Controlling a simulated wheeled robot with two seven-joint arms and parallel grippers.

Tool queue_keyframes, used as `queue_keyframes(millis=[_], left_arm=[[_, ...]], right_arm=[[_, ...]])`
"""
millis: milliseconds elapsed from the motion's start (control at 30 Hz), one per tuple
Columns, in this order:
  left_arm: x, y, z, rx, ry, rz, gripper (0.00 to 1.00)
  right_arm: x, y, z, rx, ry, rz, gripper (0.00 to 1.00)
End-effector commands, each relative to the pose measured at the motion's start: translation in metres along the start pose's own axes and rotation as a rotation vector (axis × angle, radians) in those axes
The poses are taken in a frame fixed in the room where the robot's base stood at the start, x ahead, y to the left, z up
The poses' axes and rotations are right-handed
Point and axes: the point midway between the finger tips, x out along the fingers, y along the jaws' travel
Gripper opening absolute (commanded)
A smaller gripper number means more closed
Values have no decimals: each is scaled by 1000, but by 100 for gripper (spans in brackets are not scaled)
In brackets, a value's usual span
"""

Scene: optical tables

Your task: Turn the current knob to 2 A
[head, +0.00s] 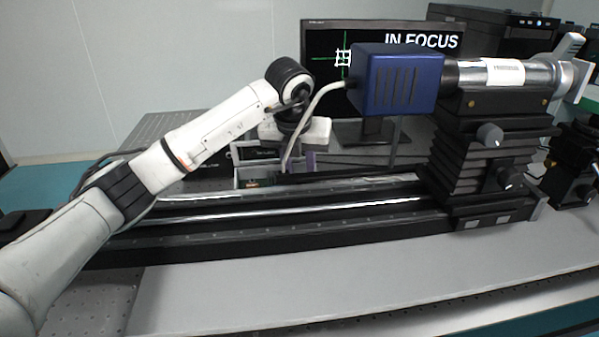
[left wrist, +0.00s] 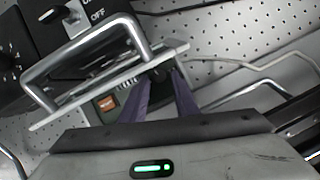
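My left gripper (head: 297,162) is low behind the black rail in the head view, pointing down. In the left wrist view its two purple fingers (left wrist: 163,82) reach to a dark round knob (left wrist: 159,76) on the front of a small instrument. The knob lies between the fingertips; whether they press on it I cannot tell. The instrument has a pale panel edge (left wrist: 62,112), a metal handle (left wrist: 88,52) and a red lit switch or display (left wrist: 107,103). The knob's scale and pointer are too small or hidden to read. My right gripper is not in view.
A black box with an OFF label and toggle (left wrist: 68,14) stands beside the handle. A blue camera box (head: 398,78) with a pale cable overhangs the rail (head: 330,228) right of my arm. A monitor (head: 322,42) reads IN FOCUS. A cable (left wrist: 245,64) crosses the perforated tabletop.

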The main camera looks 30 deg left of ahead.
Motion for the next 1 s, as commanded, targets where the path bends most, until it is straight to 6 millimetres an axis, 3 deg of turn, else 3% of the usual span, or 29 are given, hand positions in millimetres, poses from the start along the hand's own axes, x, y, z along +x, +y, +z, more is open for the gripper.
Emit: queue_keyframes(millis=[167, 433, 600, 767, 1000], left_arm=[[13, 0, 0, 1, 0, 0, 28], [14, 0, 0, 1, -1, 0, 28], [14, 0, 0, 1, -1, 0, 1], [14, 1, 0, 26, 0, -10, 0], [14, 3, 1, 206, -1, -86, 0]], right_arm=[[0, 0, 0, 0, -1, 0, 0], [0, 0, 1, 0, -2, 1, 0], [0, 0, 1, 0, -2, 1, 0], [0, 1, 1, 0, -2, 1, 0], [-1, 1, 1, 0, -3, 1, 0]])
